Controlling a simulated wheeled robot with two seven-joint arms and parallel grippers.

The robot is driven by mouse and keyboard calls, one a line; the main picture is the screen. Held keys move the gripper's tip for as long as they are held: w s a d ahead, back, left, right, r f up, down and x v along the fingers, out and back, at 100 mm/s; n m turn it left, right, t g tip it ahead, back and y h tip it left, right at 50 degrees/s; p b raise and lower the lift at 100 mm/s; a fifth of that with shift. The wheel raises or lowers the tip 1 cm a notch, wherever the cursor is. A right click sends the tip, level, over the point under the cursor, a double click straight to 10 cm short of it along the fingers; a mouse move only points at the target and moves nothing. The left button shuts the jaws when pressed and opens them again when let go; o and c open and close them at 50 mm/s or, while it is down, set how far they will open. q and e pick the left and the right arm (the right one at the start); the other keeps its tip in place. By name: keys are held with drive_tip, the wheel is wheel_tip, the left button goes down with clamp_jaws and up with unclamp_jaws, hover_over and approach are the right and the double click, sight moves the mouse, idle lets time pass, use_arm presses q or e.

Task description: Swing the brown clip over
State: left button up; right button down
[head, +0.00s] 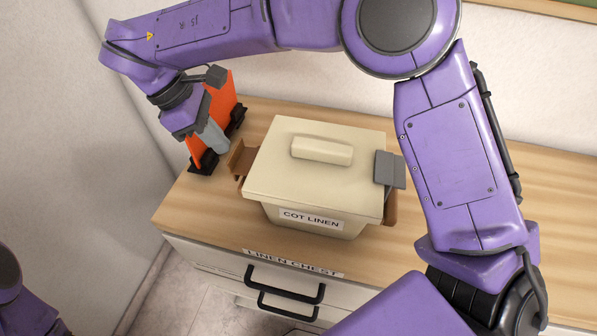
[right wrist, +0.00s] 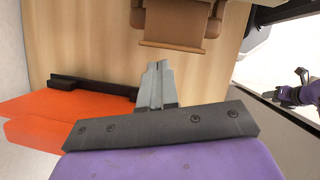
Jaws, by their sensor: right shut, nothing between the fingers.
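The brown clip (head: 241,158) is on the left side of the cream lidded box (head: 270,165) labelled "COT LINEN". It is tilted outward from the box, away from the lid. It also shows at the top of the right wrist view (right wrist: 175,22). My right gripper (head: 219,147) is shut and empty, left of the clip and apart from it. Its closed fingertips (right wrist: 155,66) point toward the clip in the right wrist view. A grey clip (head: 390,169) lies against the lid's right edge. A small purple and dark part of mine shows far right in the wrist view; its fingers are unclear.
An orange panel (head: 222,92) with black supports stands close beside my right gripper. The box sits on a wooden-topped chest (head: 180,208) labelled "LINEN CHEST" with black handles. Walls stand left and behind. Bare wood lies in front of the clip.

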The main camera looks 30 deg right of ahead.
drive_tip(key=shift+w+a+r+p, duration=0.85)
drive_tip(key=shift+w+a+p, duration=0.15)
drive_tip(key=shift+a+p, duration=0.15)
drive_tip(key=shift+d+r, duration=0.1)
wheel_tip(320, 180, up, 5)
drive_tip(key=p, duration=0.3)
